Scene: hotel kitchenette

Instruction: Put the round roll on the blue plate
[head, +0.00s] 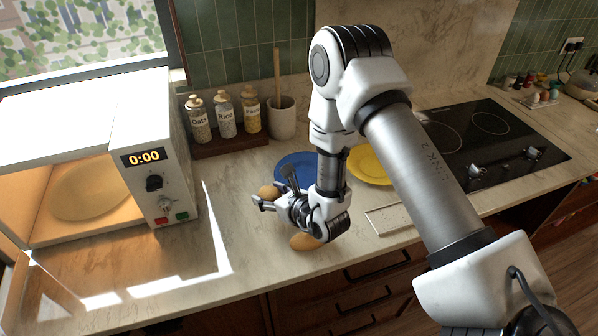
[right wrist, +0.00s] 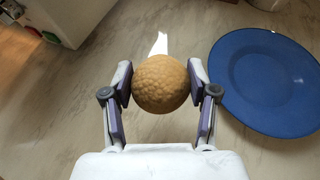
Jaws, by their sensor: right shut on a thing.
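The round roll (head: 268,192) is brown and bumpy. It sits between the fingers of my right gripper (head: 274,190), which is shut on it. In the right wrist view the roll (right wrist: 161,84) is pinched between both finger pads (right wrist: 162,82). The blue plate (head: 292,161) lies on the counter behind the gripper, partly hidden by my arm in the head view. In the right wrist view the blue plate (right wrist: 262,80) is empty where it shows, to the right of the roll and apart from it. My left gripper is not in view.
A second brown bread piece (head: 305,242) lies below my gripper near the counter's front edge. A yellow plate (head: 368,165) is right of the blue one. An open microwave (head: 160,150) stands left, jars (head: 225,115) behind, and a cooktop (head: 500,150) right.

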